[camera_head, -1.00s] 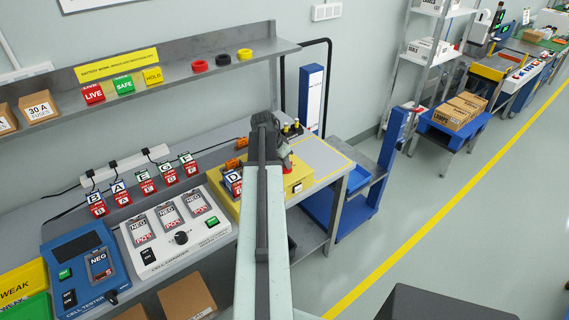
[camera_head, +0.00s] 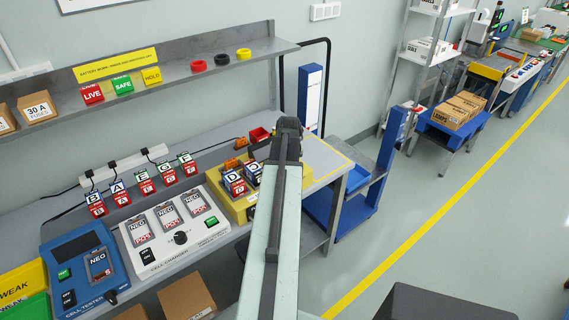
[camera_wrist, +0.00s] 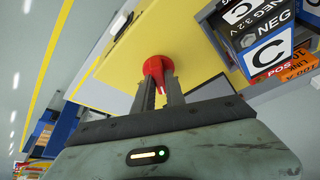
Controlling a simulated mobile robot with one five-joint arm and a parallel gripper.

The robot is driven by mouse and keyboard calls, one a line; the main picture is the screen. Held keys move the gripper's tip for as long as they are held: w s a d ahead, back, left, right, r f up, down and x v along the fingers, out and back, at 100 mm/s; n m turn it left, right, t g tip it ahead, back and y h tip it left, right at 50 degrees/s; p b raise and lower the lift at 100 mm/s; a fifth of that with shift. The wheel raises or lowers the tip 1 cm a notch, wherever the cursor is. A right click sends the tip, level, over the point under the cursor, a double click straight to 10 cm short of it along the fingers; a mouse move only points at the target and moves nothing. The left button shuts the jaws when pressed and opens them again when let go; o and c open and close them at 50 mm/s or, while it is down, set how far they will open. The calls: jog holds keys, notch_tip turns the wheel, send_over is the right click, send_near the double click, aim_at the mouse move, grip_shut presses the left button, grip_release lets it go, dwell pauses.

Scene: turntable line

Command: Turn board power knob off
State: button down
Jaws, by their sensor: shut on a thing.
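The red knob (camera_wrist: 159,64) stands on the yellow board in the wrist view. My gripper (camera_wrist: 160,84) is shut on it, with a dark finger on each side. A raised red ridge of the knob shows beside the right finger. The yellow board (camera_wrist: 190,32) fills the area behind it. In the head view, the board (camera_head: 216,203) sits at the right of the bench, and my arm covers its middle. The knob and my fingertips are hidden there.
Lettered cells (camera_head: 235,184) stand on the board left of my arm; a cell marked C (camera_wrist: 266,52) is close right of my gripper in the wrist view. The cell charger (camera_head: 172,232) and blue cell tester (camera_head: 83,266) are further left.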

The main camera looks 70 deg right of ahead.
jog(key=n+t, duration=0.1)
jog(key=n, duration=0.2)
jog(key=n+y, duration=0.1)
jog(key=n, duration=0.2)
jog(key=shift+d+t+y, duration=0.2)
jog(key=shift+t+y, duration=0.1)
jog(key=shift+t, duration=0.1)
dwell(0.3)
jog(key=c, duration=1.4)
grip_release()
jog(key=shift+w, duration=0.1)
jog(key=p+v, duration=0.7)
jog(key=v, duration=0.1)
jog(key=shift+f, duration=0.1)
